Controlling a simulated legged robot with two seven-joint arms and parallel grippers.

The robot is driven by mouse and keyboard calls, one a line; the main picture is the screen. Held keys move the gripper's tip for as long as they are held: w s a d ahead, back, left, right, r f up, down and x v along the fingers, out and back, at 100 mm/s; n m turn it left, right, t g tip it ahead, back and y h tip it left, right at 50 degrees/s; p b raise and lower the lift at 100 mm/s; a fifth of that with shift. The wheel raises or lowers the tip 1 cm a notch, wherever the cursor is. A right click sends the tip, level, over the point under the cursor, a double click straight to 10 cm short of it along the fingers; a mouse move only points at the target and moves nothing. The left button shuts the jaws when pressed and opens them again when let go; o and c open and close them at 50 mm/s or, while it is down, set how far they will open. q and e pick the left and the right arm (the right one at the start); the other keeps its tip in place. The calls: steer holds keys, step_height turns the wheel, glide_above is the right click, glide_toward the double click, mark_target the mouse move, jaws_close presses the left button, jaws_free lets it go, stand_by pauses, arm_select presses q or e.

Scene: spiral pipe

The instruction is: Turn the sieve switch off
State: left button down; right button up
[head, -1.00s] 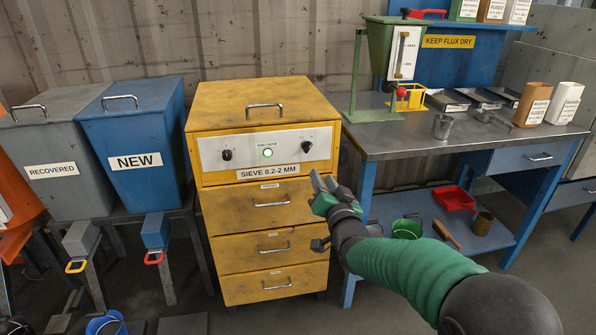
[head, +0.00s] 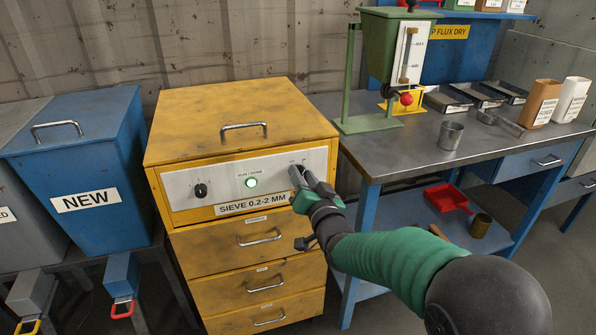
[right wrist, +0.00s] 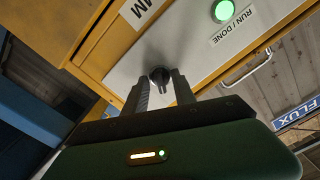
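The yellow sieve cabinet (head: 240,115) stands in the middle of the head view, labelled SIEVE 0.2-2 MM. Its pale front panel (head: 225,189) carries a black knob (head: 200,190) at the left and a lit green RUN / DONE light (head: 250,183). My right gripper (head: 298,172) is at the panel's right end and hides the right knob there. In the right wrist view that black knob (right wrist: 159,77) lies between and just beyond the tips of my two separated fingers (right wrist: 160,90). The green light (right wrist: 224,11) glows there too. My left gripper is not in view.
A steel bench (head: 400,150) stands right of the cabinet, with a green hopper stand (head: 392,50), a metal cup (head: 450,134) and trays. A blue NEW bin (head: 85,150) stands left. A red tray (head: 448,198) lies on the bench's lower shelf.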

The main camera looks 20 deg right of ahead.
steer(key=shift+s, duration=0.1)
steer(key=shift+c, duration=0.4)
jaws_close()
steer(key=shift+f+n, duration=0.1)
steer(key=shift+n, duration=0.2)
steer(key=n+b, duration=0.1)
steer(key=n, duration=1)
steer(key=shift+a+f+b, duration=0.1)
steer(key=shift+b, duration=0.3)
steer(key=shift+n, duration=0.3)
